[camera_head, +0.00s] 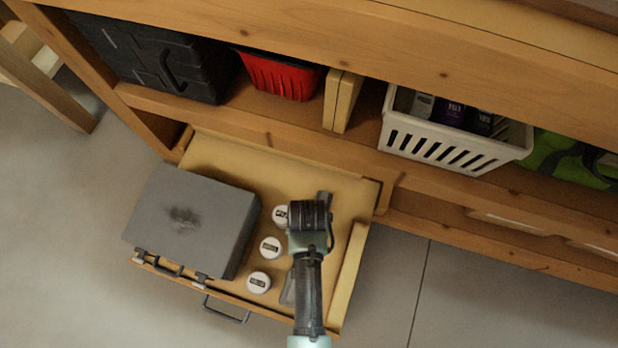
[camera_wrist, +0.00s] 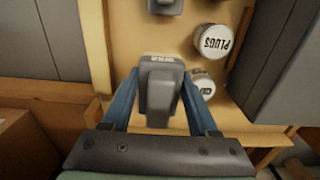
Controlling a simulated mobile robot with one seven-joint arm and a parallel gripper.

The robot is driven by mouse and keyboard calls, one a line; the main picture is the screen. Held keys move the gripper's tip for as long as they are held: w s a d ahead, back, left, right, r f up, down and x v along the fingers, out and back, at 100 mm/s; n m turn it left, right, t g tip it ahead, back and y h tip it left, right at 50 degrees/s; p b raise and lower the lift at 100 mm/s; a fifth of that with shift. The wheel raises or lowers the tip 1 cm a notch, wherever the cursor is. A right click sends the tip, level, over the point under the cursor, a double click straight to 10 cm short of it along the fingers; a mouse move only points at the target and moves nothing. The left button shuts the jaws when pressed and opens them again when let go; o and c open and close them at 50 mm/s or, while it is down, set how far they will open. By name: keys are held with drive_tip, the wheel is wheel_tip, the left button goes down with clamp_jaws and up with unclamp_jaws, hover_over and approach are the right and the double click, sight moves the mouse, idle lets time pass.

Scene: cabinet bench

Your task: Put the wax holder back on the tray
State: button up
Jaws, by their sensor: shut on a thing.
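The wax holder (camera_wrist: 160,74), a small grey block with a pale label, is between the two blue fingers of my gripper (camera_wrist: 160,84) in the wrist view. The fingers are shut on its sides. In the head view my gripper (camera_head: 309,216) is over the right part of the pulled-out wooden tray (camera_head: 354,270). A bit of grey that looks like the holder (camera_head: 325,198) shows beside it; the rest is hidden. I cannot tell whether the holder touches the tray floor.
A grey case (camera_head: 190,220) fills the tray's left part. Several white round tins (camera_head: 270,247) stand between it and my gripper. Another grey piece (camera_head: 288,290) lies near the tray's front. The shelf above holds a white basket (camera_head: 450,150) and a red bin (camera_head: 280,75).

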wheel_tip(320, 180, down, 10)
drive_tip(key=b, duration=0.7)
drive_tip(key=shift+f, duration=0.15)
drive_tip(key=o, duration=1.2)
wheel_tip(320, 180, up, 12)
drive_tip(key=p, duration=0.7)
drive_tip(key=shift+p, duration=0.4)
